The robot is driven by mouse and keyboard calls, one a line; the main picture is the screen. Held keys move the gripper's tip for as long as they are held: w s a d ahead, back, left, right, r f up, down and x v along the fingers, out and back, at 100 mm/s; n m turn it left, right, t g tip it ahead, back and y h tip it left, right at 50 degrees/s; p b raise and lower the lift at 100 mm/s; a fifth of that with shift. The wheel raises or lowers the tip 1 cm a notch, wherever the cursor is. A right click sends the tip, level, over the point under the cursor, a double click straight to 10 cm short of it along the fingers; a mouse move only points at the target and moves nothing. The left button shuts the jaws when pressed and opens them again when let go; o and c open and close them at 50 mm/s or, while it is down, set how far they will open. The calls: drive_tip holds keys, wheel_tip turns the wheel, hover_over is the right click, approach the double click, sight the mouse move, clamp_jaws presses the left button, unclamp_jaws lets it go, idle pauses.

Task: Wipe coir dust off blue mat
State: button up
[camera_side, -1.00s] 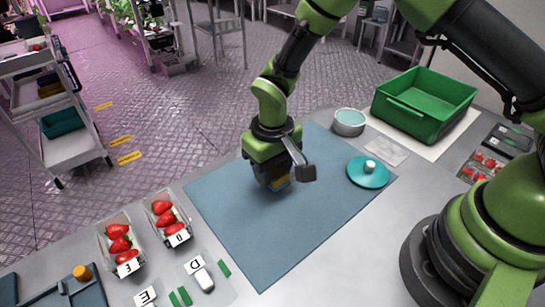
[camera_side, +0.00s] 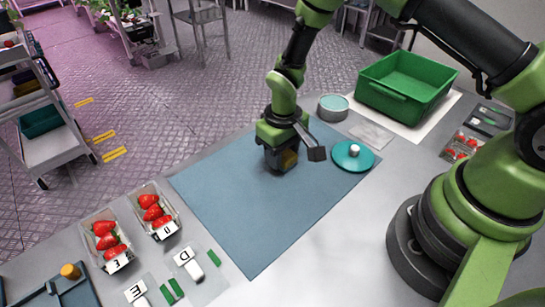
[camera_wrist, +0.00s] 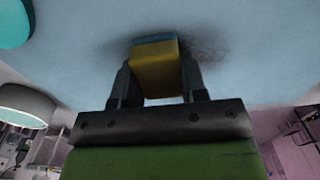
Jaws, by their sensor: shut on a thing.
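The blue mat (camera_side: 255,225) lies flat on the grey bench, and it fills most of the wrist view (camera_wrist: 90,70). My gripper (camera_side: 287,163) is over the mat's far part. In the wrist view my gripper (camera_wrist: 157,85) is shut on a yellow block with a blue layer, like a sponge (camera_wrist: 155,68). The sponge is at the mat's surface; I cannot tell whether it presses on it. A faint patch of dark coir dust (camera_wrist: 208,58) shows beside the sponge in the wrist view. I cannot make out the dust in the side view.
A teal lid (camera_side: 352,157) with a white knob lies at the mat's right corner. A round tub (camera_side: 333,108) and a green crate (camera_side: 407,85) stand behind. Two strawberry punnets (camera_side: 104,240) (camera_side: 154,210) stand left of the mat, with cards nearby. The mat's front part is clear.

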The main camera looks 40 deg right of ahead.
sight(256, 173)
drive_tip(key=shift+d, duration=2.4)
drive_tip(key=shift+a, duration=5.45)
drive_tip(key=shift+w+a, duration=0.2)
drive_tip(key=shift+w, duration=0.35)
drive_tip(key=shift+d, duration=5.7)
drive_tip(key=shift+a, duration=5.55)
drive_tip(key=shift+a+r, duration=0.15)
drive_tip(key=shift+r, duration=0.05)
wheel_tip(256, 173, up, 8)
drive_tip(key=shift+f, duration=0.1)
